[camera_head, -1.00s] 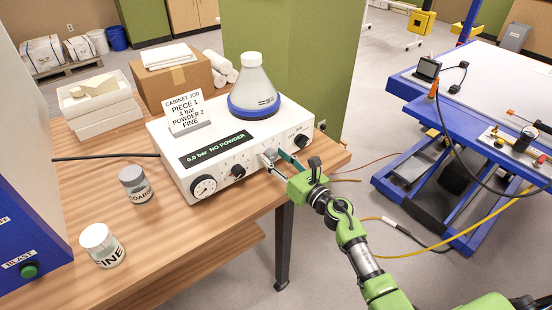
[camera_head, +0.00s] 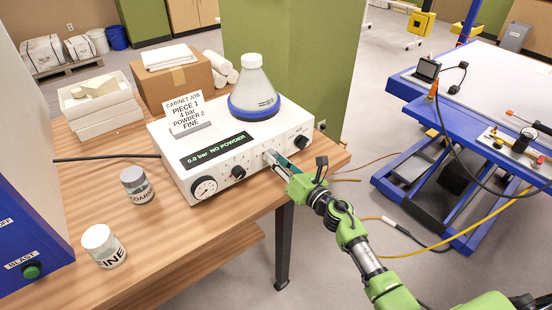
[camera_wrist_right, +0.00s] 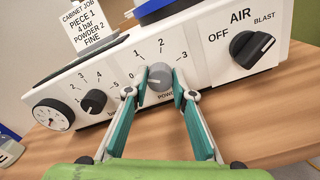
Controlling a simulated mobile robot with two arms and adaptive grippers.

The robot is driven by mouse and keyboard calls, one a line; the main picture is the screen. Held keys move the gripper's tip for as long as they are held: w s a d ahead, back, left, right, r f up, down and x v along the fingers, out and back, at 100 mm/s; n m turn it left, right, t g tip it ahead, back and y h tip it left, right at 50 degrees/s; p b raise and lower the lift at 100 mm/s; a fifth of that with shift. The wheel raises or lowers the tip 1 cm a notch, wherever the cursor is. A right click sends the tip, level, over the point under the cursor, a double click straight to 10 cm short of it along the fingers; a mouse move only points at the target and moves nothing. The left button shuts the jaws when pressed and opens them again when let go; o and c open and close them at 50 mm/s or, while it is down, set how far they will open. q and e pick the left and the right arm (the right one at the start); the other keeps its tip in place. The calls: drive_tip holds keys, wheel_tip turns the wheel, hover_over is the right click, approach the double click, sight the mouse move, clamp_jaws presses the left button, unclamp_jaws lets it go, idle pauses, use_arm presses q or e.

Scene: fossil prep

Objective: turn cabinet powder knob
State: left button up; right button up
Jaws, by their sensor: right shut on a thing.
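The white control unit (camera_head: 211,159) stands on the wooden bench, its display reading "0.0 bar NO POWDER". The grey powder knob (camera_wrist_right: 159,76) is on its front between the black pressure knob (camera_wrist_right: 93,102) and the black air knob (camera_wrist_right: 252,49). The powder scale around it shows 0, 1, 2 and 3. My right gripper (camera_wrist_right: 154,92) is shut on the powder knob, one finger on each side. In the head view the right gripper (camera_head: 274,160) reaches the front panel and hides most of that knob. My left gripper is in neither current view.
A job card (camera_head: 184,111) reading "PIECE 1, 4 bar, POWDER 2, FINE" and a powder flask (camera_head: 253,90) stand on the unit. Jars labelled COARSE (camera_head: 137,185) and FINE (camera_head: 103,246) are on the bench. A blue cabinet (camera_head: 28,225) is at left.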

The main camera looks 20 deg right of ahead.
drive_tip(key=m+p, duration=0.1)
drive_tip(key=m, duration=0.3)
drive_tip(key=shift+m, duration=0.3)
drive_tip(key=m, duration=0.3)
drive_tip(key=shift+m+p, duration=0.3)
drive_tip(key=shift+m, duration=0.1)
drive_tip(key=m, duration=0.4)
drive_tip(key=shift+p, duration=0.4)
drive_tip(key=shift+m+p, duration=0.3)
drive_tip(key=shift+m, duration=1.5)
drive_tip(key=shift+f+m, duration=0.1)
drive_tip(key=shift+m, duration=0.2)
drive_tip(key=o, duration=1.1)
